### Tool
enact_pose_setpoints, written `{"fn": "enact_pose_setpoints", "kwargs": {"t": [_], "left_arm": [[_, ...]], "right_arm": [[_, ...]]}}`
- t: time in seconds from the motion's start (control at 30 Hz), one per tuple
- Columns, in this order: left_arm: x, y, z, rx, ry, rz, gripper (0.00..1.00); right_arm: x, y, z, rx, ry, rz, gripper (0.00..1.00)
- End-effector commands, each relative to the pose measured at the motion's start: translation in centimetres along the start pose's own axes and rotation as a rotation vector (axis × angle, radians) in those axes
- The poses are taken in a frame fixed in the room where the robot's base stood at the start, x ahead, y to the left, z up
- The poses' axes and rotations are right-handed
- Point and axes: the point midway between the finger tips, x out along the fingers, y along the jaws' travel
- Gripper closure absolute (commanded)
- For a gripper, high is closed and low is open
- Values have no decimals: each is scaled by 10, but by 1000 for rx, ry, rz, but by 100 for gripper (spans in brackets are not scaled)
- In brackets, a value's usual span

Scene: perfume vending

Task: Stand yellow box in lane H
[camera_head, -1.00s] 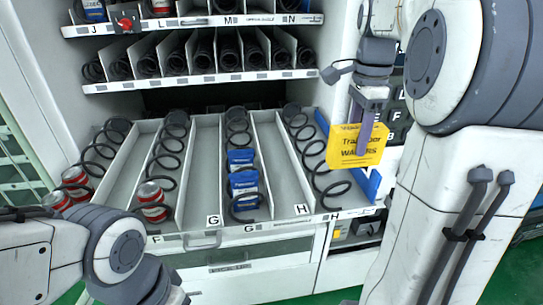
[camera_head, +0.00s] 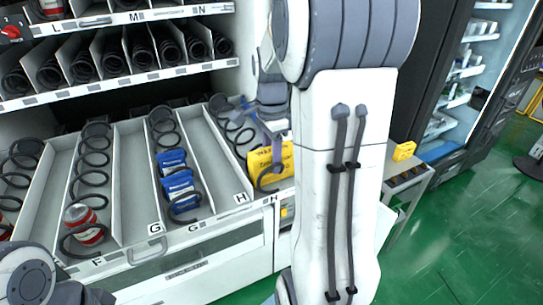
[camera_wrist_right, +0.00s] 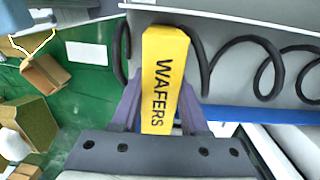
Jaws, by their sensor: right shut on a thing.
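My right gripper (camera_head: 274,142) is shut on the yellow box (camera_head: 262,164), which is upright with "WAFERS" on it. It holds the box at the front of lane H (camera_head: 212,160), among the front turns of the lane's black coil (camera_head: 238,132). A coil loop crosses in front of the box. In the right wrist view the box (camera_wrist_right: 165,75) sits between the two purple fingers, with coil turns beside it. Whether the box rests on the lane floor cannot be told. My left gripper is out of view; only part of that arm shows at the lower left.
Lane G holds blue packs (camera_head: 178,183) in its coil. Lane F holds a red can (camera_head: 82,222). A shelf of black coils (camera_head: 110,60) hangs above the lanes. Another yellow box (camera_head: 404,151) stands on a counter at the right.

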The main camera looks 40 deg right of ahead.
Motion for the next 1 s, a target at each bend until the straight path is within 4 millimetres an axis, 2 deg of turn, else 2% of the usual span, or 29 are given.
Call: {"fn": "enact_pose_setpoints", "kwargs": {"t": [0.17, 0.2, 0.27, 0.3, 0.57, 0.7, 0.87, 1.0], "left_arm": [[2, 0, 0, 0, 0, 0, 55], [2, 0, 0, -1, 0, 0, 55], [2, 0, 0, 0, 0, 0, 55], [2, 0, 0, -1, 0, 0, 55], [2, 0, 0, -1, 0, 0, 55], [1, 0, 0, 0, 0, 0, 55], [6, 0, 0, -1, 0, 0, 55], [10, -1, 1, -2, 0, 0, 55]], "right_arm": [[3, 0, 0, 0, 0, 0, 100], [3, 0, 0, 0, 0, 0, 52], [2, 0, 0, 0, 0, 0, 29], [2, 0, 0, 0, 0, 0, 25], [2, 0, 0, 0, 0, 0, 25], [-5, -1, 0, 0, 0, -2, 25], [-32, -1, 0, 0, 2, -6, 25], [-64, -1, 0, 0, 2, -7, 25]]}}
